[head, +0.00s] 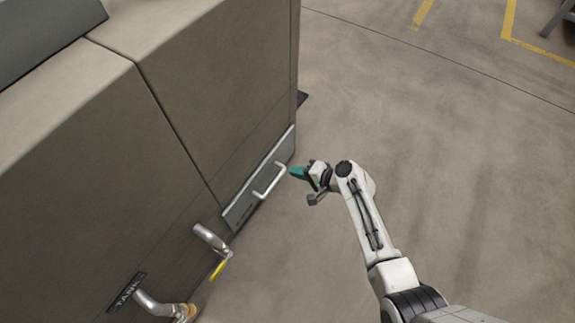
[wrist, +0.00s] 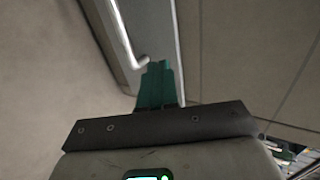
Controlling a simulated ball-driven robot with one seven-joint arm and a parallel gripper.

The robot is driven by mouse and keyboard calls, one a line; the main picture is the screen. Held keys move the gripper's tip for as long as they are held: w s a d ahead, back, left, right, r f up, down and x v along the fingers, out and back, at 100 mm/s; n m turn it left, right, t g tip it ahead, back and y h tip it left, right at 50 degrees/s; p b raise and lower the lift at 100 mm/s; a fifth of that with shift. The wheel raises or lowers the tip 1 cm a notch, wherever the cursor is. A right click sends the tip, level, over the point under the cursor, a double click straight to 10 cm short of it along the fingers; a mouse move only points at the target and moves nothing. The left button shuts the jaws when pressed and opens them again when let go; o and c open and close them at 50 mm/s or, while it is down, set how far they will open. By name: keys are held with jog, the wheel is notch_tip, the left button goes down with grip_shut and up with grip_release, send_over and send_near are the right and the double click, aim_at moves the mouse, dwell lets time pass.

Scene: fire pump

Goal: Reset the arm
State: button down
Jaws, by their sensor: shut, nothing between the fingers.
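My gripper (head: 298,173) has teal fingers and is shut with nothing in it. In the head view it is at the end of my white arm, close to the right end of a silver bar handle (head: 269,181). The handle is on a grey panel (head: 240,205) low on the side of a large brown-grey cabinet. In the wrist view the closed teal fingers (wrist: 157,82) point at the panel, with the handle (wrist: 124,35) beside their tip. I cannot tell whether they touch it.
The cabinet (head: 95,140) fills the left of the head view. Two metal pipe fittings (head: 211,239) stick out below, one with a yellow part, near a TANK label (head: 126,291). The concrete floor (head: 450,150) to the right is open, with yellow lines farther off.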

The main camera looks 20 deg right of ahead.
jog(key=shift+p+v, duration=0.65)
jog(key=shift+v, duration=1.5)
